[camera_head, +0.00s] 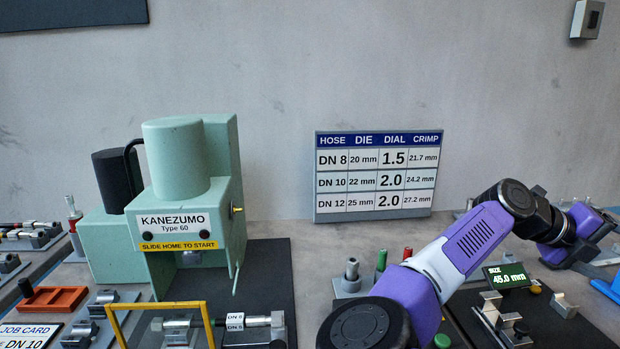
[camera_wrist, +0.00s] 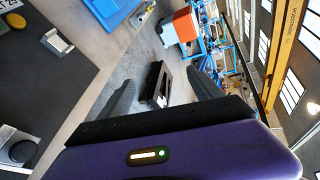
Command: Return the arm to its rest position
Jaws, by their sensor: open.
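My purple arm rises from the lower middle of the head view and bends over to the right. Its wrist end reaches the right edge, beyond the size display. The gripper fingers cannot be made out in the head view. In the wrist view my gripper (camera_wrist: 160,90) shows two dark fingers spread apart with nothing between them. Beyond the fingers lie the floor and a black object (camera_wrist: 157,85), some way off.
A green Kanezumo press (camera_head: 178,200) stands at the left, with a yellow frame and a DN 8 hose piece (camera_head: 235,321) before it. A chart (camera_head: 378,175) leans on the wall. A size display (camera_head: 507,276) reads 45.0 mm near my arm. A blue tray (camera_wrist: 112,10) lies at the table edge.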

